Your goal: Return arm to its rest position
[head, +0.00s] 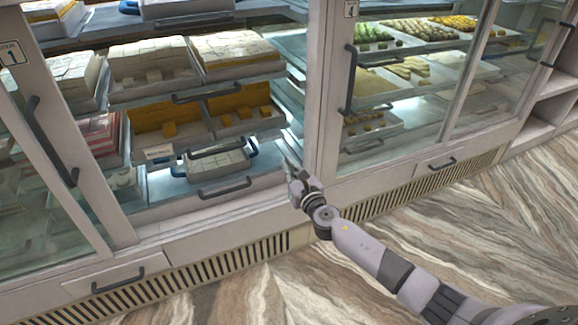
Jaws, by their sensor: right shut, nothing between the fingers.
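My right arm reaches in from the lower right toward the display counter. My right gripper (290,165) is at the end of it, in front of the cabinet post beside the open bay. Its fingers are shut and hold nothing. The fingertips are small in the picture, and whether they touch the counter cannot be told. The nearest tray (221,192), with a dark handle and pale square sweets, sits low in the bay to the left of the gripper. My left gripper is not in view.
Trays of white sweets (236,47) and orange sweets (232,119) fill the bay's shelves. A glass door (48,150) with a dark handle stands at left, and another glass-fronted bay (400,110) at right. The marbled floor (460,215) in front is clear. Open shelves (555,105) stand far right.

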